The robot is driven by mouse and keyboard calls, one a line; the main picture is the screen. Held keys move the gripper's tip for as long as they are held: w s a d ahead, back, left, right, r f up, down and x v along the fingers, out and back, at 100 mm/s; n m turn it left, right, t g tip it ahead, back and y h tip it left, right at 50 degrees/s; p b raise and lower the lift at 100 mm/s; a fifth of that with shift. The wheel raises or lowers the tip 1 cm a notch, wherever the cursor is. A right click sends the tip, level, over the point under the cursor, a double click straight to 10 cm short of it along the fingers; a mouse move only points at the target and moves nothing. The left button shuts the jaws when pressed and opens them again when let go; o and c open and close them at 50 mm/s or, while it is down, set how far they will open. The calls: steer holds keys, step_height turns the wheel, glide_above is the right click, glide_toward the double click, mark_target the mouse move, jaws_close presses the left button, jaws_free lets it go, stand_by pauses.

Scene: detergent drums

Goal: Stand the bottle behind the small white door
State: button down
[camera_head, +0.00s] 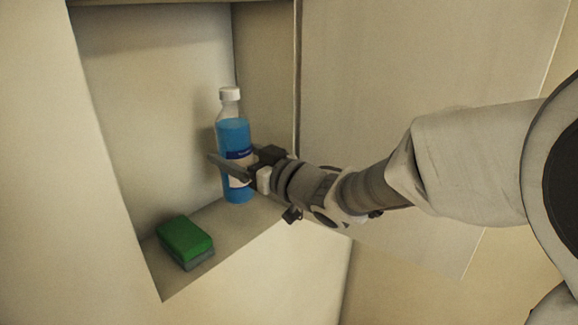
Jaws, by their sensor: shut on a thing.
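The bottle (233,133) is clear with blue liquid, a white cap and a blue-and-white label. It is upright inside a recess in the wall, toward the right side. My gripper (234,166) comes in from the right and is shut on the bottle at about the label. The bottle's base is at the recess floor (216,223); I cannot tell if it rests on it or hangs just above. The white door (375,85) stands open to the right of the recess, partly behind my arm.
A green sponge (185,239) with a grey underside lies on the recess floor at the front left. The recess's right wall (264,70) is close to the bottle. The floor between sponge and bottle is clear.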

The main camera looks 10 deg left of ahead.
steer(key=shift+f+b, duration=0.5)
steer(key=shift+f, duration=1.6)
steer(key=shift+f, duration=0.2)
jaws_free()
steer(key=shift+r, duration=0.15)
steer(key=v, duration=1.2)
steer(key=shift+p, duration=0.45)
